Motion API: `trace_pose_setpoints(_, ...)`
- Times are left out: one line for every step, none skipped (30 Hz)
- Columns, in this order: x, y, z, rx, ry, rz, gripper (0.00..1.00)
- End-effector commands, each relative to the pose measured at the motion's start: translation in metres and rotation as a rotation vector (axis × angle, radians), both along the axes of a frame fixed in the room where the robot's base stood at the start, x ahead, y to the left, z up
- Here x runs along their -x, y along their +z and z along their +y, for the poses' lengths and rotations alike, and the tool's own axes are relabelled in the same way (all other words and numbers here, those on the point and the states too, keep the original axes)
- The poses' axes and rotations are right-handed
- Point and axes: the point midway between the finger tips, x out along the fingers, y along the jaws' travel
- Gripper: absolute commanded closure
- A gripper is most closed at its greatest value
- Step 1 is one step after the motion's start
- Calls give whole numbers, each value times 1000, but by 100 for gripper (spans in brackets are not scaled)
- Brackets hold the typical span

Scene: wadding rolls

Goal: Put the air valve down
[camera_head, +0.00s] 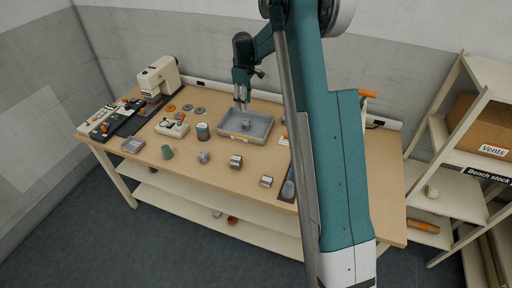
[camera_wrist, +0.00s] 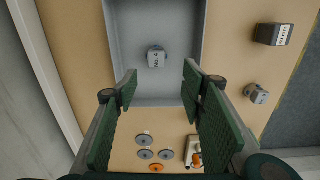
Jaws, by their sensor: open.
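A small grey part with a white label (camera_wrist: 157,57), which seems to be the air valve, sits on the floor of a grey tray (camera_wrist: 128,28). The label is too small to read surely. In the head view the tray (camera_head: 262,136) stands toward the back middle of the bench, with the part (camera_head: 246,125) inside. My gripper (camera_head: 241,105) points down over the tray. In the wrist view my gripper (camera_wrist: 159,82) has its green fingers wide apart, with nothing between them. The part lies beyond the fingertips, apart from them.
A dark labelled block (camera_wrist: 273,34) and a small grey fitting (camera_wrist: 256,94) lie beside the tray. Several grey discs (camera_wrist: 145,140) and a white device (camera_wrist: 194,152) lie on the bench. A sewing-machine-like unit (camera_head: 159,76) stands at the back left. Bare bench (camera_head: 200,180) shows in front.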

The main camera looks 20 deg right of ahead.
Motion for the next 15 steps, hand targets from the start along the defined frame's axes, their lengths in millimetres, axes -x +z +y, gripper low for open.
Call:
trace_pose_setpoints(5, 7, 3, 1, -7, -5, 60)
trace_pose_setpoints(7, 12, 4, 1, -11, -10, 60)
trace_pose_setpoints(11, 18, 7, 2, -18, -16, 60)
trace_pose_setpoints(14, 23, 8, 3, -25, -21, 60)
trace_pose_setpoints(17, 29, 10, 4, -32, -26, 60)
trace_pose_setpoints(22, 36, 13, 4, -41, -33, 60)
trace_pose_setpoints(26, 42, 15, 4, -47, -38, 60)
trace_pose_setpoints(30, 48, 17, 4, -55, -44, 60)
trace_pose_setpoints(35, 55, 20, 6, -65, -52, 60)
trace_pose_setpoints(39, 61, 23, 6, -72, -58, 60)
trace_pose_setpoints(43, 66, 25, 6, -80, -64, 60)
trace_pose_setpoints(49, 73, 28, 6, -89, -71, 60)
trace_pose_setpoints(53, 78, 30, 6, -96, -77, 60)
trace_pose_setpoints(57, 84, 32, 6, -104, -84, 60)
trace_pose_setpoints(63, 90, 35, 6, -114, -92, 60)
